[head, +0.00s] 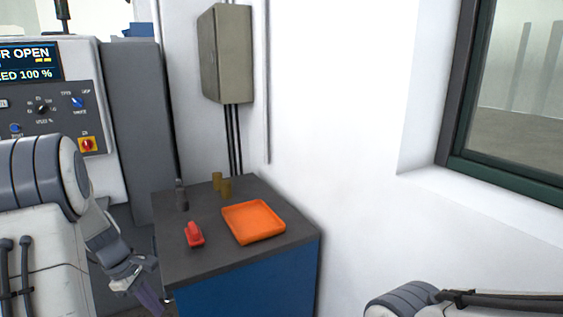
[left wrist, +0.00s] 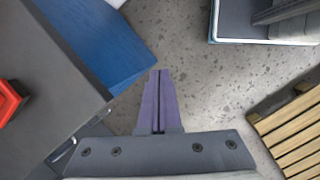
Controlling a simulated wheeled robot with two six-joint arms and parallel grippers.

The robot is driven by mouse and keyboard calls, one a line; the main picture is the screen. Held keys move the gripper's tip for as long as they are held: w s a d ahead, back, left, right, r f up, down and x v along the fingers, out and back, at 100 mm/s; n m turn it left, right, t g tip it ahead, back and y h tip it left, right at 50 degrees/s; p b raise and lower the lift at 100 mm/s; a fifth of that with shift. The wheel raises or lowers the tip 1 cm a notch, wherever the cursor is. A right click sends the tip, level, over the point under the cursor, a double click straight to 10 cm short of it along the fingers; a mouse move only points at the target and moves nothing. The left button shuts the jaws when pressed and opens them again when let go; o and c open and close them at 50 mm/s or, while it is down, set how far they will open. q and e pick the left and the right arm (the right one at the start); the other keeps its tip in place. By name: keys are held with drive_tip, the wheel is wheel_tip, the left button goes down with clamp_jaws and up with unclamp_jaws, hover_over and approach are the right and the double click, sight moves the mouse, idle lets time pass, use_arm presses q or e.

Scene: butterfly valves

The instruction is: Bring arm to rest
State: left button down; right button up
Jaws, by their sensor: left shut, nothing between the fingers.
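My left gripper (head: 152,300) hangs low beside the front left corner of the dark-topped blue cabinet (head: 190,262). Its purple fingers point down. In the left wrist view the fingers (left wrist: 158,75) are shut together with nothing between them, over the speckled floor. The cabinet top (left wrist: 62,65) lies to their left in that view. My right gripper is out of view; only part of my right arm shows at the bottom right of the head view.
A machine panel (head: 55,103) stands at left. The left wrist view shows a wooden slatted pallet (left wrist: 292,125) at right and bare floor (left wrist: 215,85).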

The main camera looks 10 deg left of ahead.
use_arm(q)
drive_tip(key=s+d+r+m+g+y, duration=0.1)
drive_tip(key=s+d+r+m, duration=0.15)
drive_tip(key=d+m, duration=0.65)
drive_tip(key=s+d+r+m+g, duration=0.1)
drive_tip(key=d+r+m, duration=0.3)
drive_tip(key=d, duration=1.1)
drive_tip(key=s+d+r+m, duration=0.1)
drive_tip(key=s+d+m, duration=0.4)
drive_tip(key=s+m, duration=0.1)
drive_tip(key=s+d+r+m+y+p, duration=0.1)
drive_tip(key=s+d+m, duration=0.3)
drive_tip(key=s+m, duration=0.3)
drive_tip(key=shift+s+d+r+t, duration=0.2)
drive_tip(key=shift+s+d+t, duration=0.2)
drive_tip(key=shift+s, duration=0.4)
